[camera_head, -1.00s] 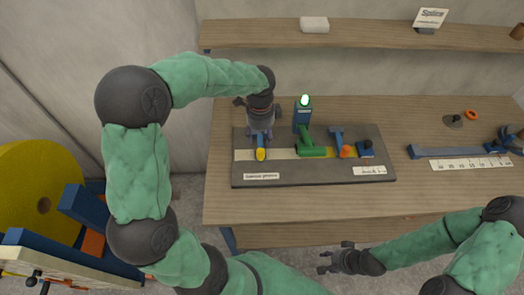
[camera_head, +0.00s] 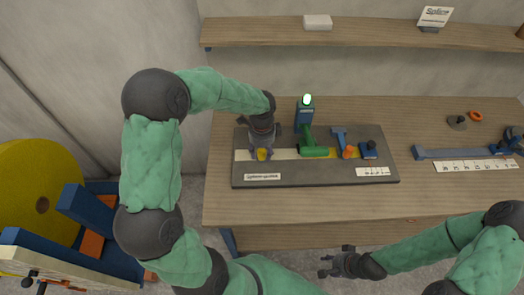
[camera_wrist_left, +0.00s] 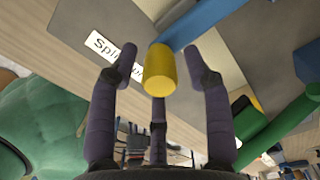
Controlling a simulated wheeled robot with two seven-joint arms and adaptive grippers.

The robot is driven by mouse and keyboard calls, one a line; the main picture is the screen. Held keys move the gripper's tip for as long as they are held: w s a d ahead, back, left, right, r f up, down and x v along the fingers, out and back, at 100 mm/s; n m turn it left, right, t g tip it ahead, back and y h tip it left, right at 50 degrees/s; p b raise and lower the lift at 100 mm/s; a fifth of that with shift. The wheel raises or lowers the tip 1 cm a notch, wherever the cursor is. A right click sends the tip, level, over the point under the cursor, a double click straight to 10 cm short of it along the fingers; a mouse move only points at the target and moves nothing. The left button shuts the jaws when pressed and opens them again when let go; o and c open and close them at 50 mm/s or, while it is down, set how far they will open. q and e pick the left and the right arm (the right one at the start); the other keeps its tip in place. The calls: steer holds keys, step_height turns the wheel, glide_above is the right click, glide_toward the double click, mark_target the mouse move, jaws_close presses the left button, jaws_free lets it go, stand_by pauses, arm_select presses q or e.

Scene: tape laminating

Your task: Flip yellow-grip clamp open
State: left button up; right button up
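The yellow-grip clamp shows its yellow grip (camera_head: 262,155) at the left end of the grey board (camera_head: 320,176). In the left wrist view the yellow grip (camera_wrist_left: 160,70) sits at the end of a blue lever (camera_wrist_left: 205,22). My left gripper (camera_head: 261,153) is over this clamp and hides most of it. In the left wrist view its dark fingers (camera_wrist_left: 160,62) are spread, one on each side of the grip, with gaps between. My right gripper (camera_head: 325,264) is spread and empty in front of the table, away from the board.
A green-handled lever (camera_head: 313,150) stands right of my left gripper, by a blue post (camera_head: 305,117) with a lit green lamp. An orange-grip clamp (camera_head: 348,152) is further right. A blue bar (camera_head: 455,153) and white ruler (camera_head: 475,166) lie at the table's right. The front table strip is clear.

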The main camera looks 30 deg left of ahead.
arm_select(q)
jaws_close()
